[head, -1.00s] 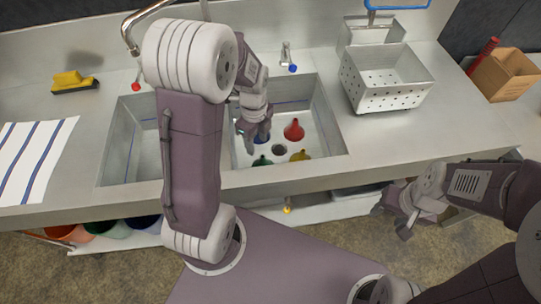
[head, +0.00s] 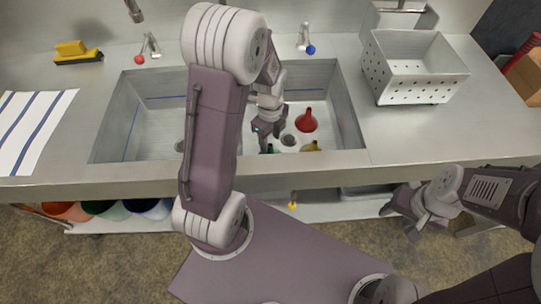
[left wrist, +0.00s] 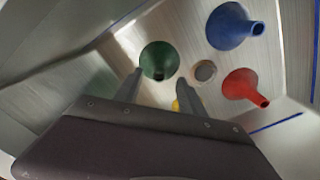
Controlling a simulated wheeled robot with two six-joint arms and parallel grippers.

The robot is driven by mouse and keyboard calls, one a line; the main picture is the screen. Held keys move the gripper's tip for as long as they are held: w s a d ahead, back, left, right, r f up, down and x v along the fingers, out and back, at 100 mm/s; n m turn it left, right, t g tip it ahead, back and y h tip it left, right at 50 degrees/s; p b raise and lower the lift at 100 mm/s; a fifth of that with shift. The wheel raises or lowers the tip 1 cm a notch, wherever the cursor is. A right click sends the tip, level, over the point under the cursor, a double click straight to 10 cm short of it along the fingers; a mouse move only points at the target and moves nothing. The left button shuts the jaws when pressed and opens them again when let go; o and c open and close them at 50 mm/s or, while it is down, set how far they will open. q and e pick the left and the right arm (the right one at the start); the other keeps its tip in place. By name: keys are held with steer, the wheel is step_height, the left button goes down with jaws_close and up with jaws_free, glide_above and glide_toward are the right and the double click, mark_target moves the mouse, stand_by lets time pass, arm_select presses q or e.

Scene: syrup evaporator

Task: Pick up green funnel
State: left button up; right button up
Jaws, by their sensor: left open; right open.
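The green funnel (left wrist: 158,60) stands in the sink, spout toward the camera, in the left wrist view. In the head view only a small part of the green funnel (head: 269,149) shows near the sink's front wall. My left gripper (head: 268,131) is open and empty inside the sink, close to the green funnel. In the left wrist view the fingers of my left gripper (left wrist: 160,82) appear just below the funnel, and I cannot tell whether they touch it. My right gripper (head: 402,212) is open and empty in front of the counter, at right.
A red funnel (head: 306,120), yellow funnel (head: 312,146), blue funnel (left wrist: 232,26) and drain (left wrist: 205,71) are close by in the sink (head: 343,108). A perforated basket (head: 416,80) stands right; a striped cloth (head: 30,125) and yellow brush (head: 75,52) lie left.

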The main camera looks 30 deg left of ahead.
mark_target(270, 146)
arm_select(q)
step_height(270, 146, down, 4)
steer(key=shift+s+r+b, duration=0.15)
steer(key=shift+r+b, duration=0.1)
steer(key=shift+b, duration=0.15)
steer(key=shift+f, duration=0.35)
jaws_close()
steer(key=shift+r, duration=0.15)
step_height(270, 146, up, 10)
steer(key=p, duration=0.2)
steer(key=shift+p, duration=0.4)
